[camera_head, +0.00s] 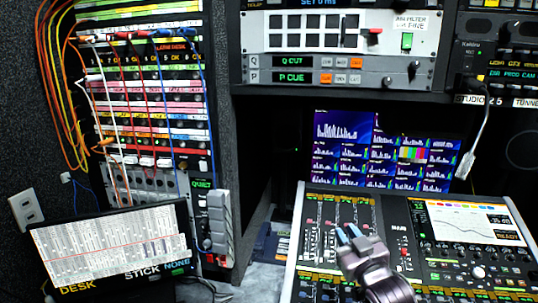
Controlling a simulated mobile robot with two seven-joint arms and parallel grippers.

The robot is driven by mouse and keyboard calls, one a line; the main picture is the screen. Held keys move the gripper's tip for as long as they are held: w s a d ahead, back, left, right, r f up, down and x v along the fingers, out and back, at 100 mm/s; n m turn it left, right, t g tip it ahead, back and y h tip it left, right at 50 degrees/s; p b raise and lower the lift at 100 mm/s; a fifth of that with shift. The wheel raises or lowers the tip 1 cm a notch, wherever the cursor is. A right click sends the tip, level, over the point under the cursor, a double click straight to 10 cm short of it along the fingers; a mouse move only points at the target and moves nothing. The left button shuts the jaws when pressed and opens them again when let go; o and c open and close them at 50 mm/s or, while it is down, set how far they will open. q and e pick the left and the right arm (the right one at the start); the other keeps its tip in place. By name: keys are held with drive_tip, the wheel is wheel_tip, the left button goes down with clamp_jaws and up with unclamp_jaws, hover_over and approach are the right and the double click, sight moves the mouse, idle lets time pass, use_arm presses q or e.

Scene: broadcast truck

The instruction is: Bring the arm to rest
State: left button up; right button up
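My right gripper (347,234) is in the lower middle of the head view, in front of the mixing console (322,212). The gripper and wrist hide part of the console's fader area. I cannot tell whether the gripper touches the console or hovers above it. My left gripper is not in view.
A patch rack (150,122) with coloured cables stands at the left. A tilted screen (110,245) is below it. A monitor (382,155) stands behind the console. A button panel (345,70) hangs above it. Grey desk surface (262,278) shows between screen and console.

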drive_tip(key=s+d+f+m+g+h, duration=0.2)
drive_tip(key=s+d+f, duration=0.3)
drive_tip(key=s+f, duration=0.9)
drive_tip(key=s+d+f+m+g+h, duration=0.2)
drive_tip(key=s+d+f+g, duration=0.3)
drive_tip(key=s+f, duration=1)
drive_tip(key=shift+f+h, duration=0.3)
drive_tip(key=shift+f, duration=0.5)
